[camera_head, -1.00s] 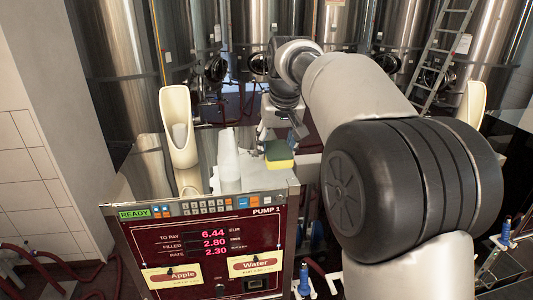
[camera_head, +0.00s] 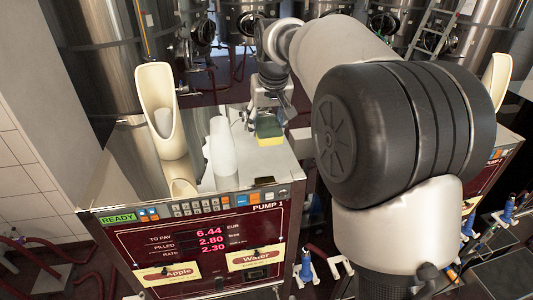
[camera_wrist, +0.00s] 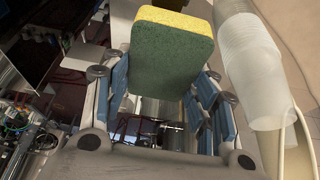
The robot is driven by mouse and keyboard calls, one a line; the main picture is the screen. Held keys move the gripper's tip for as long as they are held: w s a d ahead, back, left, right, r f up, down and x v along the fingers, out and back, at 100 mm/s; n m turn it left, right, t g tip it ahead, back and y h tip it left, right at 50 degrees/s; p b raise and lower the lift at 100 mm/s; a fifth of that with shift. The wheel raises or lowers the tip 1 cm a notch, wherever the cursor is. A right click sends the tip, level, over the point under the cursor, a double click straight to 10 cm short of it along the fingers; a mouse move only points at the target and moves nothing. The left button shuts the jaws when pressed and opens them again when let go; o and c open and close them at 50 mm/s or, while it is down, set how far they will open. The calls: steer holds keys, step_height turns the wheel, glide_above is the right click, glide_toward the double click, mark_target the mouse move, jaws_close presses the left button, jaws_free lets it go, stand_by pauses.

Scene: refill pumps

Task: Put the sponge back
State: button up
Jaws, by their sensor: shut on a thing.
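The sponge (camera_head: 268,128), green with a yellow layer, hangs in my gripper (camera_head: 268,100) over the back right of the pump's metal top. In the wrist view the sponge (camera_wrist: 172,55) stands between the blue-padded fingers of my gripper (camera_wrist: 165,82), its green face toward the camera and its yellow side up. The gripper is shut on it. Whether the sponge touches the surface below cannot be told.
Stacked translucent cups (camera_head: 222,147) stand left of the sponge, close beside the right finger in the wrist view (camera_wrist: 250,70). A cream holder (camera_head: 161,105) rises farther left. The pump panel (camera_head: 205,235) faces forward. Bare metal top (camera_head: 262,162) lies in front of the sponge.

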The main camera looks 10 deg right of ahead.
step_height(320, 180, down, 9)
steer(key=shift+f, duration=0.1)
stand_by(0.3)
steer(key=shift+f, duration=0.1)
steer(key=o, duration=0.9)
steer(key=shift+o, duration=0.2)
